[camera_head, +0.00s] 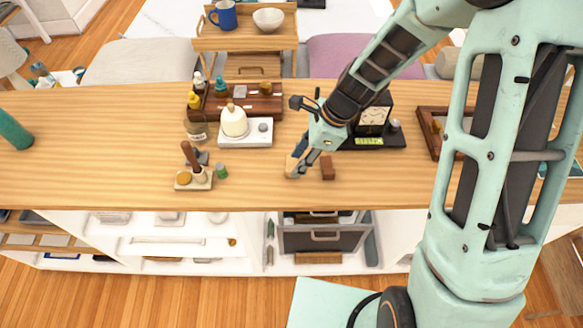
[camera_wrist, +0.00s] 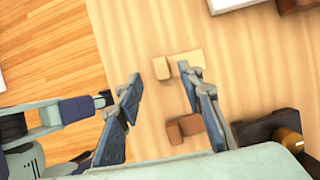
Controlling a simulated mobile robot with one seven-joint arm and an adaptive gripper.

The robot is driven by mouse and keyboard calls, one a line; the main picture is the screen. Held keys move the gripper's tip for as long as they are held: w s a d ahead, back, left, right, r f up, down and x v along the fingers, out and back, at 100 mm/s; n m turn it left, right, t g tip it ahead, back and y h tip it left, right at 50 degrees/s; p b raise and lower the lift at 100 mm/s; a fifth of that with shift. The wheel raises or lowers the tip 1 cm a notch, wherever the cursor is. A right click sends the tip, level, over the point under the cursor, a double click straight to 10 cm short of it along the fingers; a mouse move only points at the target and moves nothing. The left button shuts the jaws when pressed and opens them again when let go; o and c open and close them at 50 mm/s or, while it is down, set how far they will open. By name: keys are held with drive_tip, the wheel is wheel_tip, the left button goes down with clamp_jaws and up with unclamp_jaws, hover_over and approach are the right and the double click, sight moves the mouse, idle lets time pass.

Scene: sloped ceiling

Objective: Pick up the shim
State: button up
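A pale tan wooden piece (camera_head: 290,166) that may be the shim lies on the wooden counter (camera_head: 90,150) near its front edge. In the wrist view the pale piece (camera_wrist: 162,68) shows a small block end and a longer part, partly hidden behind a fingertip. A reddish-brown block (camera_head: 328,167) lies just right of it; it also shows in the wrist view (camera_wrist: 186,128). I cannot tell for certain which is the shim. My gripper (camera_head: 300,170) points down beside the pale piece. In the wrist view its fingers (camera_wrist: 160,76) are spread with nothing clearly held between them.
A black clock (camera_head: 373,118) on a dark base stands behind and right of my gripper. A white tray (camera_head: 258,136) with a cream jar is behind it.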

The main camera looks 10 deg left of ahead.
sight(292, 169)
drive_tip(key=shift+x, duration=1.9)
drive_tip(key=shift+w, duration=0.1)
drive_tip(key=c, duration=0.9)
